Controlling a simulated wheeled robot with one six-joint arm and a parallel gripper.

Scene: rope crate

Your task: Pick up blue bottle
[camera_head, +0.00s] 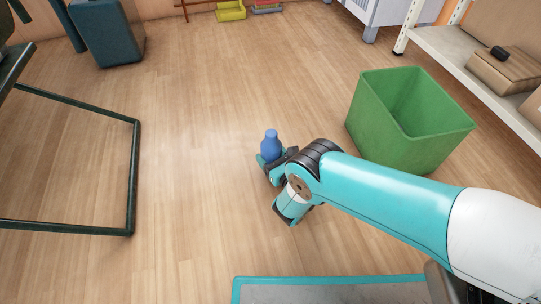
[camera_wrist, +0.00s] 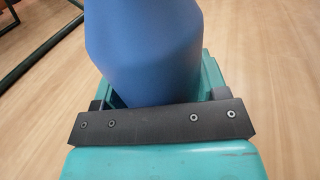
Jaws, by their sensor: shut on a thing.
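The blue bottle (camera_head: 270,146) stands upright between the jaws of my gripper (camera_head: 268,164) in the head view, left of the green crate. In the wrist view the bottle (camera_wrist: 145,50) fills the upper middle, close to the camera, with its top cut off by the frame edge. My gripper is shut on the bottle, with teal finger parts on both sides of it. The bottle's lower part is hidden by the gripper, so I cannot tell whether it touches the floor.
An open, empty green crate (camera_head: 386,133) stands on the floor to the right. A shelf (camera_head: 447,49) holds cardboard boxes at far right. A dark metal frame (camera_head: 133,180) stands at left and a dark teal case (camera_head: 106,34) at upper left. The wooden floor between is clear.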

